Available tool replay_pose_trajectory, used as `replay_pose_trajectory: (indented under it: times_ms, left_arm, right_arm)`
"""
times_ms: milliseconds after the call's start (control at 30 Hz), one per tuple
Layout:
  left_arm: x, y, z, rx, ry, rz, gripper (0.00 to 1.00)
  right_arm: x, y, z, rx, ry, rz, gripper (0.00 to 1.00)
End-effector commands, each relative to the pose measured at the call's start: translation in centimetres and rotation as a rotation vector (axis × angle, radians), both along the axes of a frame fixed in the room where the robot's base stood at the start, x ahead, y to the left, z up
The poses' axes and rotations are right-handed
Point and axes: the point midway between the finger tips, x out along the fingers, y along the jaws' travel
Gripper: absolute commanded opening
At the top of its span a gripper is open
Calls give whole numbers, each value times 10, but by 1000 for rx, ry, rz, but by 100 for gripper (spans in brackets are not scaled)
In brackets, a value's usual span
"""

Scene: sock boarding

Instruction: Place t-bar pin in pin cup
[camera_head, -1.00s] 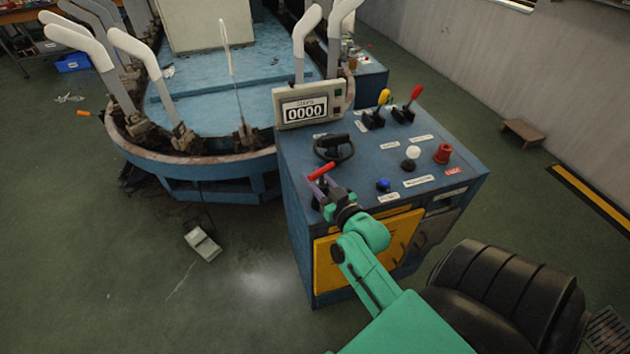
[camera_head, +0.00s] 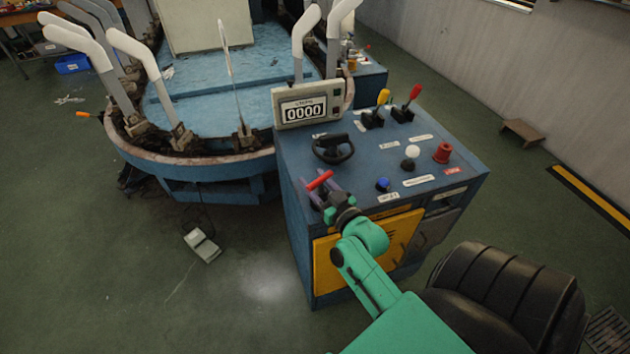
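The t-bar pin (camera_head: 319,180) shows as a red crossbar above the near left corner of the blue console top. My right gripper (camera_head: 325,191) reaches in from below, with its purple fingers spread apart on either side below the crossbar. It looks open, with the pin between or just beyond the fingers. The pin's shaft is hidden by the fingers and wrist. I cannot make out the pin cup; that corner of the console is largely covered by my gripper. My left gripper is not in view.
The blue console (camera_head: 437,188) carries a black handwheel (camera_head: 333,149), a counter box reading 0000 (camera_head: 303,106), two levers, and several knobs. A boarding machine (camera_head: 200,165) with white leg forms stands behind left. A foot pedal (camera_head: 202,245) lies on the floor.

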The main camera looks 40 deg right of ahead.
Motion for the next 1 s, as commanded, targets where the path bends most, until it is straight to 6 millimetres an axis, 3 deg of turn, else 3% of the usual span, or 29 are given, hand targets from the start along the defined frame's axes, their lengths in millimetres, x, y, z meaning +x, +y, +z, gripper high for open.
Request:
replay_pose_trajectory:
  times_ms: [33, 333, 567, 1000]
  left_arm:
    - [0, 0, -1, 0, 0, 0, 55]
    - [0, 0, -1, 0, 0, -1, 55]
    - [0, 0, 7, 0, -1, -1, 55]
    - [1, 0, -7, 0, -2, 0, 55]
  right_arm:
    - [-1, 3, -9, 6, 22, 6, 64]
    - [-2, 4, -11, 8, 25, 7, 64]
    - [-5, 4, 3, 7, 26, 7, 64]
    - [-93, 10, 5, 3, 18, 4, 64]
